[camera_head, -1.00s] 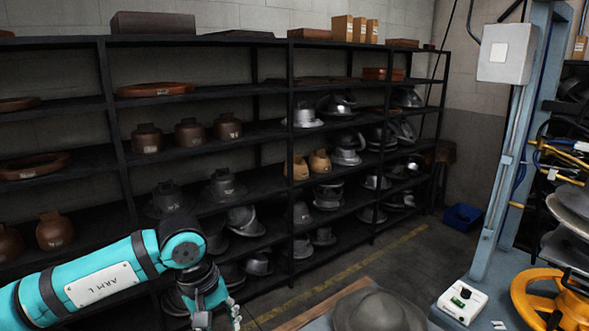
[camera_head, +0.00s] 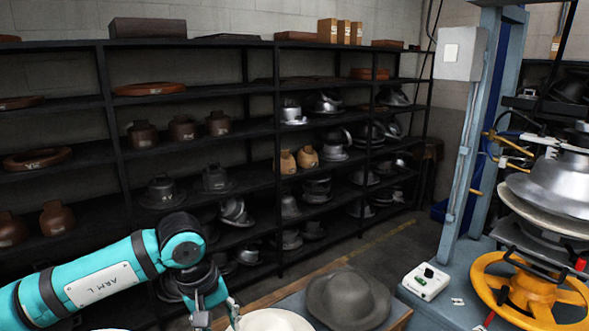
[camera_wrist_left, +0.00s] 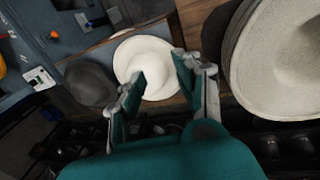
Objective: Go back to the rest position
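My left arm comes in from the lower left of the head view, with the left gripper (camera_head: 222,314) hanging at the bottom edge. In the left wrist view the two fingers (camera_wrist_left: 160,66) are spread apart with nothing between them. A white hat (camera_wrist_left: 150,58) shows beyond the fingertips, apart from them as far as I can tell. A white hat (camera_head: 270,320) also shows at the bottom of the head view beside the gripper. My right gripper is in neither view.
A grey hat (camera_head: 348,299) lies on the table right of the white one. A press with a yellow wheel (camera_head: 532,293) and control box (camera_head: 426,281) stands at right. Dark shelves (camera_head: 262,128) with hat moulds fill the back. A large pale hat stack (camera_wrist_left: 283,60) shows in the wrist view.

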